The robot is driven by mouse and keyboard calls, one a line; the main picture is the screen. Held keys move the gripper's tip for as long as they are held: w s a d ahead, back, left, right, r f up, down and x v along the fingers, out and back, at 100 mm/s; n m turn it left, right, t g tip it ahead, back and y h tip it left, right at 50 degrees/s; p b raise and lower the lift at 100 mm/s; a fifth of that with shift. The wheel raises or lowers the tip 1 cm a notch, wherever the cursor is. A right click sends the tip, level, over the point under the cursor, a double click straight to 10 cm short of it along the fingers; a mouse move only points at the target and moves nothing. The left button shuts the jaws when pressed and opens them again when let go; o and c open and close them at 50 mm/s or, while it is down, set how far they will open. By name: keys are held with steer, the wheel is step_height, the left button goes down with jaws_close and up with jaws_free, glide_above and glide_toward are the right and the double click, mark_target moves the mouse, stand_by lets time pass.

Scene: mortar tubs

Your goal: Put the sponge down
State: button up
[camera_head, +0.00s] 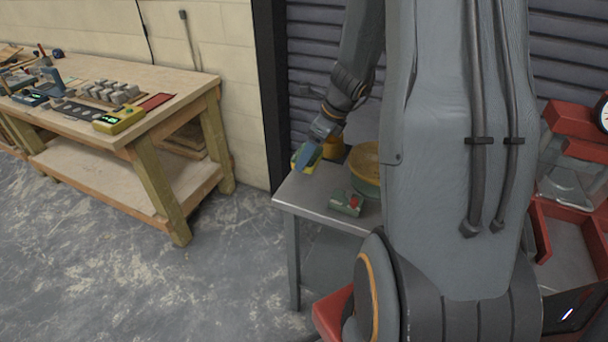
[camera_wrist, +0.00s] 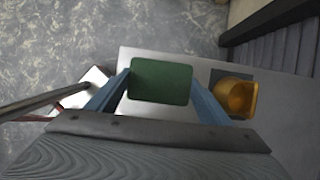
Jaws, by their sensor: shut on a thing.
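The sponge (camera_head: 296,158), green with a yellow part, is in my gripper (camera_head: 308,158) at the far left corner of the grey metal table (camera_head: 300,196) in the head view. In the wrist view the sponge (camera_wrist: 160,80) shows as a green rectangle between the two blue fingers of my gripper (camera_wrist: 160,88), which is shut on it. The table top (camera_wrist: 210,65) lies below it. I cannot tell whether the sponge touches the table.
An orange container (camera_head: 333,148) stands just right of the sponge; it also shows in the wrist view (camera_wrist: 236,97). A wooden workbench (camera_head: 150,115) stands left, with open floor between.

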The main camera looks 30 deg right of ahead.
step_height(320, 180, down, 8)
steer(key=shift+s+f, duration=0.1)
steer(key=shift+f, duration=0.15)
stand_by(0.4)
steer(key=o, duration=1)
steer(key=shift+f, duration=0.1)
